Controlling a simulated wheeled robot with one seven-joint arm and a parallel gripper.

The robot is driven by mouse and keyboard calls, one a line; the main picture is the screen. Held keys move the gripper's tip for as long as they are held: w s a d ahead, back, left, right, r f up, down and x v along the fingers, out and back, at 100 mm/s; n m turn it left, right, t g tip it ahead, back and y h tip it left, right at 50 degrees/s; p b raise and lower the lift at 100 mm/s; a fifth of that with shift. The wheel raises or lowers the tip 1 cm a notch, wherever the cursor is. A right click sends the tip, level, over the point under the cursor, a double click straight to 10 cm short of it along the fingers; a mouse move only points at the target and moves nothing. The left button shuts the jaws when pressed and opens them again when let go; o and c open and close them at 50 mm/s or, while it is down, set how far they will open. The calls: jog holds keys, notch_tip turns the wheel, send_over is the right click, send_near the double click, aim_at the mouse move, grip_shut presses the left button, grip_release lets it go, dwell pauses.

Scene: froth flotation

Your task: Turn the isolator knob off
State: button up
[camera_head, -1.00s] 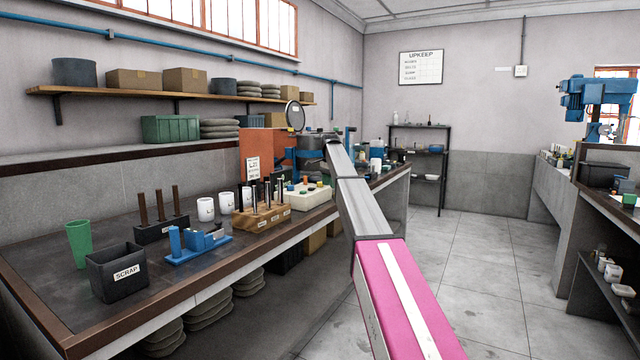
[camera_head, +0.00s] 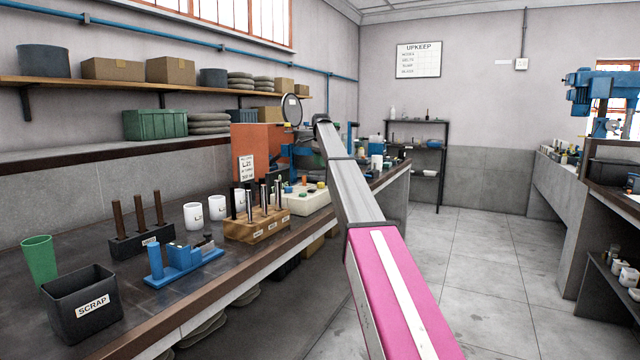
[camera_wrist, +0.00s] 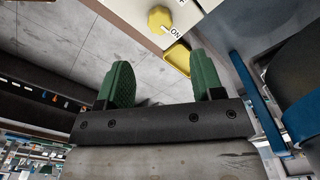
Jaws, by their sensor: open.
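The yellow isolator knob (camera_wrist: 159,19) shows at the top of the wrist view, on a pale panel (camera_wrist: 128,14). A white pointer tab extends from the knob beside the lettering ON. My gripper (camera_wrist: 158,84) is open, with two green ribbed fingers spread apart and nothing between them. The knob lies beyond the fingertips and apart from them, between their lines. A yellow-rimmed square (camera_wrist: 177,58) sits near the right finger. In the head view my arm reaches toward the far end of the bench, and the gripper is hard to make out there.
The long bench (camera_head: 185,310) carries a scrap bin (camera_head: 83,305), a blue fixture (camera_head: 183,262), a wooden tool block (camera_head: 257,226) and an orange cabinet (camera_head: 255,150). The floor (camera_head: 490,270) to the right is clear, up to another bench.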

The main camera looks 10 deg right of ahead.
aim_at(321, 183)
notch_tip(321, 183, down, 10)
jog(key=shift+r, duration=0.15)
dwell(0.3)
jog(key=c, duration=0.9)
